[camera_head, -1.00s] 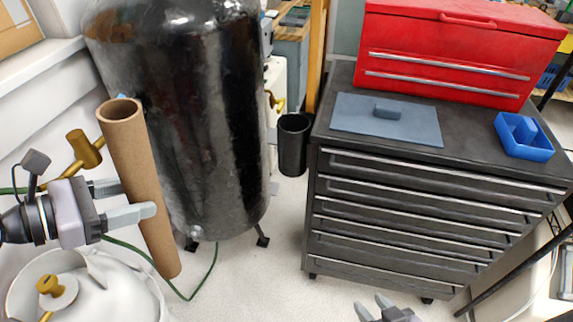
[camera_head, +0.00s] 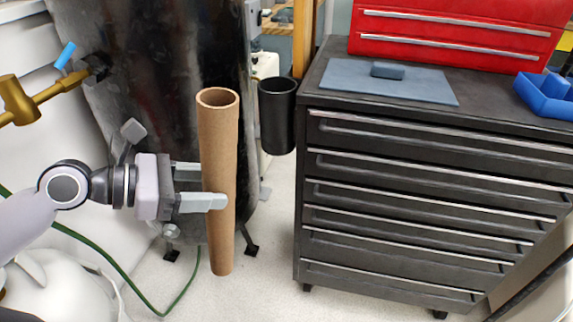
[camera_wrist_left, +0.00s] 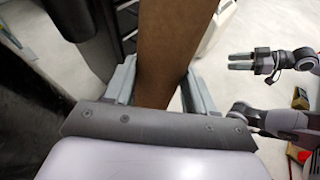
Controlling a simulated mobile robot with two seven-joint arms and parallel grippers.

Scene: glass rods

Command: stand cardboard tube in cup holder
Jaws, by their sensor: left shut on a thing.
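The cardboard tube (camera_head: 218,130) is brown, hollow and nearly upright, held in the air in front of the black tank. My left gripper (camera_head: 212,187) is shut on the tube around its middle; the tube also shows between the fingers in the left wrist view (camera_wrist_left: 167,55). The cup holder (camera_head: 277,118) is a black open-topped cylinder at the left side of the drawer cabinet. The tube is left of it and apart from it, with its lower end well below the holder's rim. My right gripper (camera_wrist_left: 242,61) shows only in the left wrist view, empty with fingers apart.
The dark drawer cabinet (camera_head: 420,190) carries a blue-grey mat with a small block (camera_head: 388,70), a blue tray (camera_head: 545,97) and a red toolbox (camera_head: 455,30). The black tank (camera_head: 160,110) stands behind the tube. A brass valve (camera_head: 20,100) sticks out at left. A green hose (camera_head: 95,265) runs along the floor.

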